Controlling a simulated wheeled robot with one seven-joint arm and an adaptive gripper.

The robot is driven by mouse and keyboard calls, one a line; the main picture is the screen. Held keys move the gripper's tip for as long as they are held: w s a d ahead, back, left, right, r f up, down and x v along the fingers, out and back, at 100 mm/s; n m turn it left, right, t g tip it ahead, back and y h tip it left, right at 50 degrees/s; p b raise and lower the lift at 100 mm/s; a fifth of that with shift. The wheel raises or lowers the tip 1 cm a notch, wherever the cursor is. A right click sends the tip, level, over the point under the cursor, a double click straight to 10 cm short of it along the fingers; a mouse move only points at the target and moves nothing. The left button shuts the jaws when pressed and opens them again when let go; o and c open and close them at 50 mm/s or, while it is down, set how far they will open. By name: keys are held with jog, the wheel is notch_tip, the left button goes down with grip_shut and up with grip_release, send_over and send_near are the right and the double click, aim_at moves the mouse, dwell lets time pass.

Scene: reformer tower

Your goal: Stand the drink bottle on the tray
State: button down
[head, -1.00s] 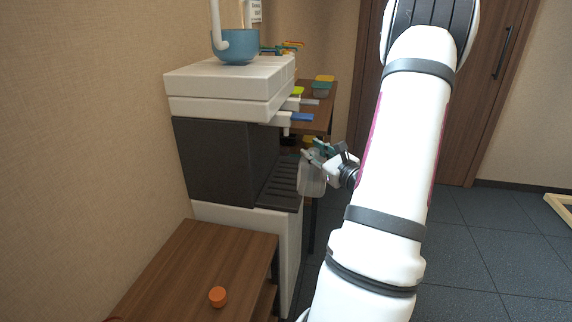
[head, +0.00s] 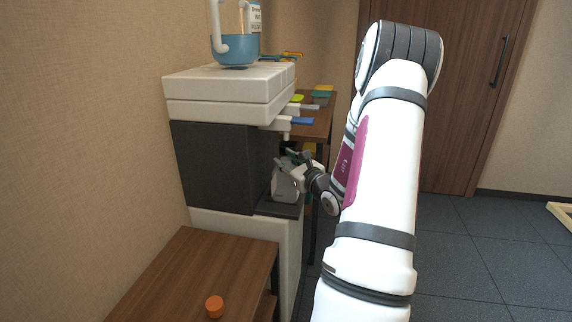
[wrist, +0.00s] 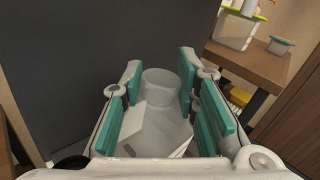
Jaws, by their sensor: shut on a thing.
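The drink bottle is clear and pale with a narrower neck; in the wrist view its body (wrist: 155,125) stands between the teal pads of my gripper (wrist: 160,92). My gripper is shut on it. In the head view my gripper (head: 290,160) and the pale bottle (head: 284,186) are in the dark recess of the dispenser, over the tray. The tray (head: 278,209) is a dark ledge at the foot of the recess, partly hidden by the bottle. I cannot tell whether the bottle's base touches it.
The dispenser's dark wall (head: 210,165) is close on the left, with levers (head: 300,121) above my gripper. A wooden table (head: 200,270) with an orange cap (head: 214,306) stands in front. A shelf with tubs (wrist: 237,30) is behind.

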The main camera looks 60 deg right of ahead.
jog(key=c, duration=1.4)
grip_release()
jog(key=shift+o, duration=0.9)
